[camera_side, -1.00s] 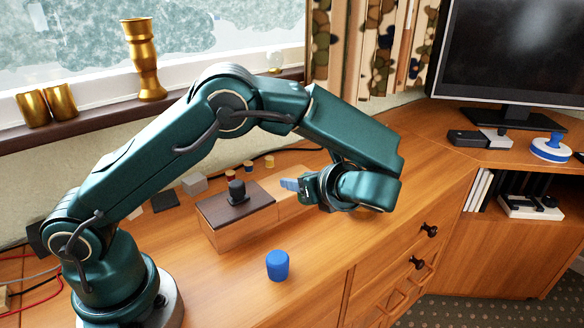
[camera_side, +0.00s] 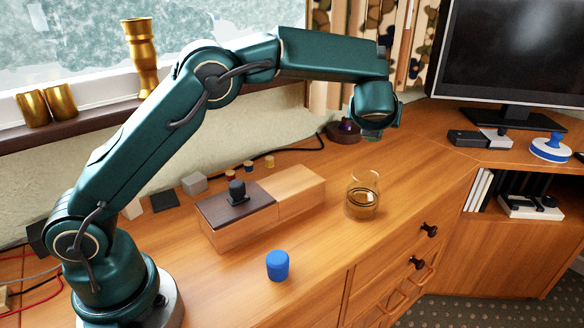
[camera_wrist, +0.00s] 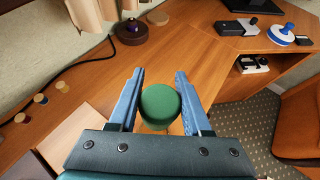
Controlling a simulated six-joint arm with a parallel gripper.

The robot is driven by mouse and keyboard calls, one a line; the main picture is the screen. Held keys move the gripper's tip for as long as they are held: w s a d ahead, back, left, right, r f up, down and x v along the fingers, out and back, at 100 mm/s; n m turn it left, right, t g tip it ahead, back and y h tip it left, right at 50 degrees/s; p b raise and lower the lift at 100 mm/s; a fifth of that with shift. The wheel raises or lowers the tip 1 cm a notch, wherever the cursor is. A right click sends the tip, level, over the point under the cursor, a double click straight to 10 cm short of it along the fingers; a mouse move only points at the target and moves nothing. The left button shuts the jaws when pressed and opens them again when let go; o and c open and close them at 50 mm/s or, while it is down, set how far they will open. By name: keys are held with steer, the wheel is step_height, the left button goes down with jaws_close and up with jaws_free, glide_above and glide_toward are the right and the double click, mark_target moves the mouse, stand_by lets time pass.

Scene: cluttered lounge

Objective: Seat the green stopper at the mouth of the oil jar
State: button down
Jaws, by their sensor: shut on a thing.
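The oil jar (camera_side: 362,200) is a clear glass vessel with amber oil low inside. It stands upright on the wooden cabinet top, right of the wooden box, in the side view. My gripper (camera_wrist: 160,76) is shut on the green stopper (camera_wrist: 160,104), which sits between its two blue fingers in the wrist view. In the side view my wrist is raised above and behind the jar, apart from it. The fingers and stopper are mostly hidden there. The stopper and gripper body hide most of what lies below them in the wrist view.
A wooden box (camera_side: 300,187) with a dark lid and knob stands left of the jar. A blue cap-like piece (camera_side: 277,265) stands in front. A dark round base (camera_side: 343,132) with a purple top stands behind. Bare wood lies right of the jar.

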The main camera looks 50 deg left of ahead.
steer(key=shift+f, duration=4.8)
steer(key=shift+c, duration=1.3)
jaws_free()
step_height(320, 180, up, 7)
